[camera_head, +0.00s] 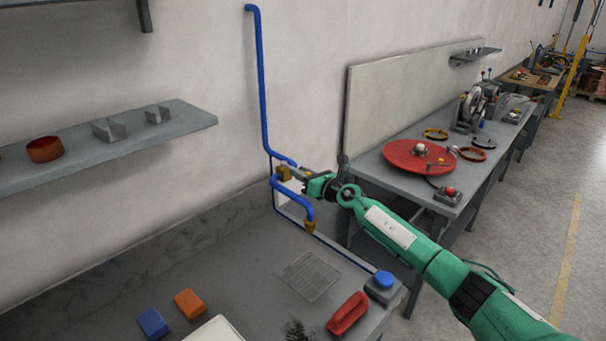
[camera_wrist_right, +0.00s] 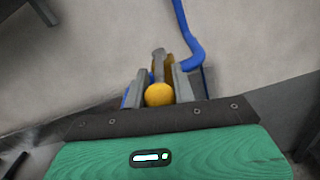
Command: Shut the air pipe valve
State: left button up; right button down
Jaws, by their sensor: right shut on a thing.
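A blue air pipe (camera_head: 263,100) runs down the wall and bends out over the grey bench. Its brass-coloured valve (camera_head: 284,174) sits at the bend. My right gripper (camera_head: 305,174) reaches in from the right and is shut on the valve's handle. In the right wrist view a yellow rounded part of the valve (camera_wrist_right: 158,95) lies between my two grey fingers, with the blue pipe (camera_wrist_right: 188,38) beyond it. The fingers partly hide the valve, and I cannot tell the handle's exact angle. My left gripper is not in view.
Below the valve are a bench (camera_head: 240,275), a red object (camera_head: 347,313), a blue button box (camera_head: 383,285), and orange (camera_head: 189,303) and blue (camera_head: 153,323) blocks. A wall shelf (camera_head: 110,150) is at left. Another workbench (camera_head: 395,178) with a red disc (camera_head: 405,157) stands at right.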

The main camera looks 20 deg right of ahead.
jog(key=c, duration=1.5)
grip_release()
jog(key=shift+a, duration=0.15)
jog(key=shift+s+d, duration=0.35)
jog(key=shift+s, duration=0.15)
jog(key=shift+v, duration=6.25)
